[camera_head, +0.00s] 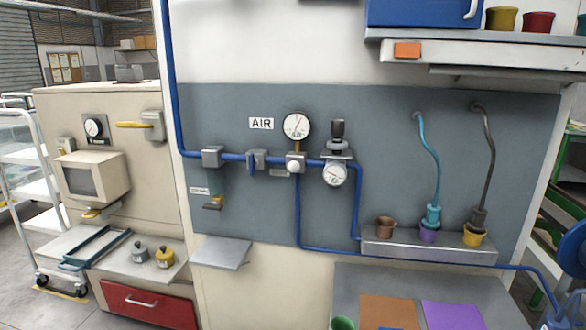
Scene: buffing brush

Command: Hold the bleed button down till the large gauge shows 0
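The large gauge (296,126) has a white round face and sits on the blue pipe right of the AIR sign. A thin needle or mark points up and slightly right; the numbers are too small to read. Below it, a grey block on the pipe carries a pale round button (294,167), which looks like the bleed button. A small label beside it is unreadable. I cannot tell whether the button is pressed; nothing touches it. Neither of my grippers is in view.
A regulator with a black knob (338,130) and a smaller gauge (335,174) stands right of the button. A blue valve handle (251,163) is left of it. A small shelf (221,252) juts out below; a grey ledge (430,250) holds cups at right.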

